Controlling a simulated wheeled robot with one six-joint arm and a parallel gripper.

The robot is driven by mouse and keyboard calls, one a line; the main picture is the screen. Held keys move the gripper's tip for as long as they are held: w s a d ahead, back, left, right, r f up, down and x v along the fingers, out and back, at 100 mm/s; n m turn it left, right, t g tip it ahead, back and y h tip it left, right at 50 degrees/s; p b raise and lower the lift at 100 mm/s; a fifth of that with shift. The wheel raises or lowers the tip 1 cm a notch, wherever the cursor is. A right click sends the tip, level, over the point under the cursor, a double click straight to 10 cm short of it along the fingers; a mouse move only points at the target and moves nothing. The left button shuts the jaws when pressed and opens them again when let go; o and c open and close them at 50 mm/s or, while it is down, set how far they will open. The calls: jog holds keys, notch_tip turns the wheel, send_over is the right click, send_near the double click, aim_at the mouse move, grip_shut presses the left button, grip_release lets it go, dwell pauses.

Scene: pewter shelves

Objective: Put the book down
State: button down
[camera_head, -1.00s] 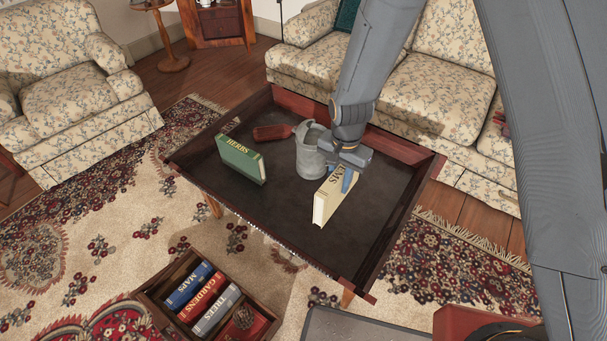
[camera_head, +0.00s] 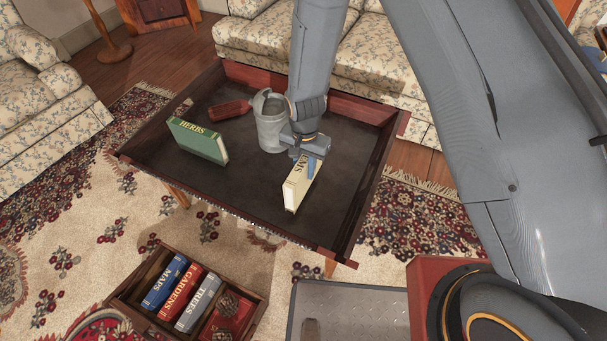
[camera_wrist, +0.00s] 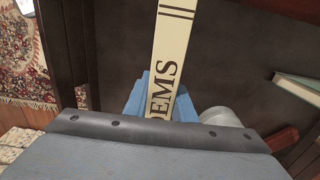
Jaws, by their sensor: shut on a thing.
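A cream book (camera_head: 296,187) with dark letters on its spine stands on edge in the dark tray-like table (camera_head: 240,189). My gripper (camera_head: 308,168) is shut on its far end, with blue fingers on either side. In the wrist view the cream book (camera_wrist: 174,40) runs away from between the blue fingers (camera_wrist: 160,98), and the letters "EMS" show. The book's lower edge appears at or very near the table surface; I cannot tell whether it touches. Part of its cover is hidden by the gripper.
A green HERBS book (camera_head: 199,141) stands to the left on the table. A grey metal pitcher (camera_head: 270,128) is close beside my gripper, with a red-brown object (camera_head: 231,110) behind. A wooden crate (camera_head: 128,292) holds several books on the floor. The table's raised rim surrounds its dark surface.

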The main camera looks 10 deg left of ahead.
aim_at(305, 159)
jog(key=shift+f, duration=1.85)
jog(key=shift+f, duration=0.15)
jog(key=c, duration=1.5)
grip_release()
notch_tip(305, 159, up, 12)
jog(key=shift+r, duration=0.15)
